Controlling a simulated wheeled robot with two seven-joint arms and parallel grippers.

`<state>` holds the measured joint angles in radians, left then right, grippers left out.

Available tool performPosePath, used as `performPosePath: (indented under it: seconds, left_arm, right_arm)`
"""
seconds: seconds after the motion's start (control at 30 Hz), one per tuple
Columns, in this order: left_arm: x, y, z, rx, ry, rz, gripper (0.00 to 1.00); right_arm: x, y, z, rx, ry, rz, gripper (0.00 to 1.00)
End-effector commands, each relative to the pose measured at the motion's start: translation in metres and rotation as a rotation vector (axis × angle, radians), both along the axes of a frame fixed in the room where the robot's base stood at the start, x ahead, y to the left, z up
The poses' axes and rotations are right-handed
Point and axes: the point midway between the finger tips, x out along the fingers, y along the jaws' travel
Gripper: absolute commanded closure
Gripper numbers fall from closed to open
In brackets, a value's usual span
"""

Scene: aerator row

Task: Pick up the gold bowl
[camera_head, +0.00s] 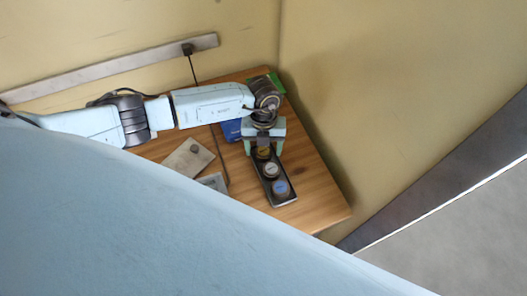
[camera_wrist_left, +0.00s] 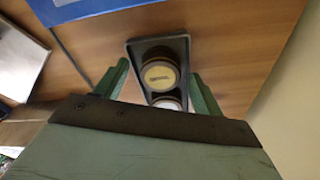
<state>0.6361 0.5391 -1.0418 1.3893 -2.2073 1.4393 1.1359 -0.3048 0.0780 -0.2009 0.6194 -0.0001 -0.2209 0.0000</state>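A narrow dark tray (camera_head: 284,201) holds a row of round pieces. The gold one (camera_head: 263,152), which I take as the gold bowl, is at its far end; a silver-white one (camera_head: 271,170) is in the middle and a blue one (camera_head: 281,188) at the near end. My left gripper (camera_head: 264,149) is over the far end, its green fingers open on either side of the gold piece. In the left wrist view a dark-sided piece with a pale gold top (camera_wrist_left: 159,76) lies between the spread fingers, with gaps at both sides. My right gripper is not in view.
The tray is on a wooden table (camera_head: 316,196) in a corner between cream walls. A blue item (camera_head: 232,130) and a flat grey-beige plate (camera_head: 187,159) lie left of the tray. A green item (camera_head: 277,84) is at the back. Bare wood is right of the tray.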

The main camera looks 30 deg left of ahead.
Motion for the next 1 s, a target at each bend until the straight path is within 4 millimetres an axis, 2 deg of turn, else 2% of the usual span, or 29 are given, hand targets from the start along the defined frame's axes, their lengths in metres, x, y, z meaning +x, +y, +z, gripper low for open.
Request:
performPosePath:
  seconds: [0.03, 0.37, 0.67, 0.77, 1.0]
  left_arm:
    - [0.000, 0.000, 0.000, 0.000, 0.000, 0.000, 0.38]
    - [0.000, 0.000, 0.000, 0.000, 0.000, 0.000, 0.80]
    - [0.001, 0.000, 0.007, -0.001, -0.003, -0.001, 0.80]
    - [0.001, 0.000, 0.022, -0.002, -0.004, -0.003, 0.80]
    - [0.001, 0.000, 0.070, 0.000, -0.005, -0.002, 0.80]
  right_arm:
    - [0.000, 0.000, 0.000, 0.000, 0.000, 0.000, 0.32]
    - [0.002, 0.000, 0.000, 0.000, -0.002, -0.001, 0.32]
    - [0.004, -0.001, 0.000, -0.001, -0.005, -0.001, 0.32]
    - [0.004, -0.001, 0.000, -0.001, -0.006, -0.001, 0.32]
    - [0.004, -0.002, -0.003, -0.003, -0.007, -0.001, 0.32]
